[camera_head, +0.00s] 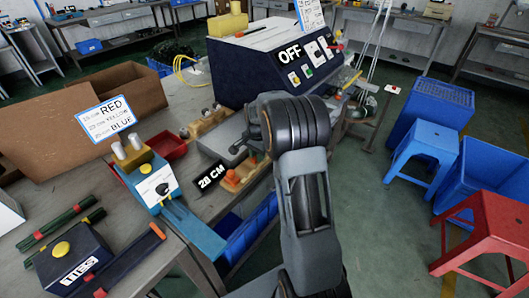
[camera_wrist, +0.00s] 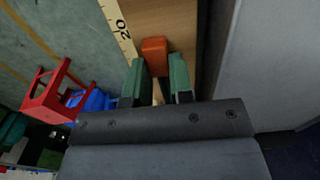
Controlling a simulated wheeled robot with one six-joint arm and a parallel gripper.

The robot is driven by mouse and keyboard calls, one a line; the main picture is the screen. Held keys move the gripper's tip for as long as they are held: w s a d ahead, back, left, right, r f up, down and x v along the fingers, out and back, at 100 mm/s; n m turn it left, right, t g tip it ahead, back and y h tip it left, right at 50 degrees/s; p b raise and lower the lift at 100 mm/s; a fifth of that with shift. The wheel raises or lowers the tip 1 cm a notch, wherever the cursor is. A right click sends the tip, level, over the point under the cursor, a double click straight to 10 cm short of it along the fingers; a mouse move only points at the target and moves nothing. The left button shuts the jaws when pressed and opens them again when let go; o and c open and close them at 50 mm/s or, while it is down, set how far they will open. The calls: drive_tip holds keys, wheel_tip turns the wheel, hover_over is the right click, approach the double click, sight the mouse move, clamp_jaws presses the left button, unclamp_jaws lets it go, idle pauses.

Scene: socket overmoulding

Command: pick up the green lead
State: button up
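An orange block (camera_wrist: 154,44) lies just past the fingertips on a brown wooden board (camera_wrist: 168,18). A small pale piece shows between the fingers, too small to name. An orange piece (camera_head: 232,177) sits on a wooden fixture near the "28 CM" sign (camera_head: 212,175). Dark green strips (camera_head: 50,229) lie at the bench's left.
A ruler (camera_wrist: 119,28) runs beside the board. The machine marked "OFF" (camera_head: 226,70) stands at the bench's back. A blue and white press (camera_head: 157,186), a red tray (camera_head: 168,146) and a "TIES" box (camera_head: 68,262) are left. Blue crates (camera_head: 480,178) and stools stand right.

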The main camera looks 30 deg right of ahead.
clamp_jaws()
drive_tip(key=shift+r, duration=0.1)
